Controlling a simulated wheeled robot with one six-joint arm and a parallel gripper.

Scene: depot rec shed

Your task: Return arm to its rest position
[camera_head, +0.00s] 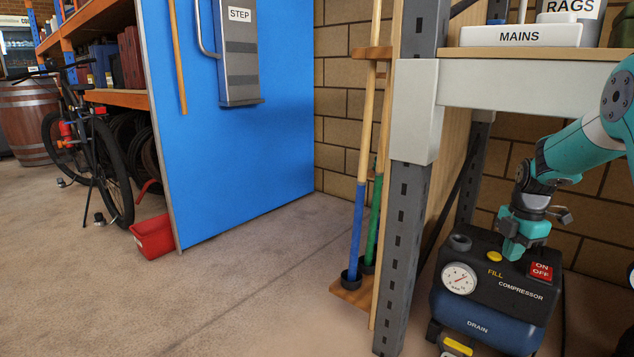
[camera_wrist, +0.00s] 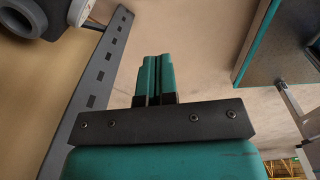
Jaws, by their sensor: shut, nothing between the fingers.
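My teal gripper (camera_head: 513,250) is at the right of the head view, pointing down. It overlaps the top of a black and blue compressor (camera_head: 485,322), between the yellow FILL cap (camera_head: 494,257) and the red ON/OFF switch (camera_head: 541,270). I cannot tell if the fingertips touch the compressor.
A slotted grey shelf post (camera_head: 402,240) stands left of the compressor. The shelf's pale front beam (camera_head: 536,85) is above, carrying a MAINS box (camera_head: 520,36) and a RAGS container (camera_head: 570,10). Long-handled tools (camera_head: 356,230) stand beside the post. Floor to the left is open.

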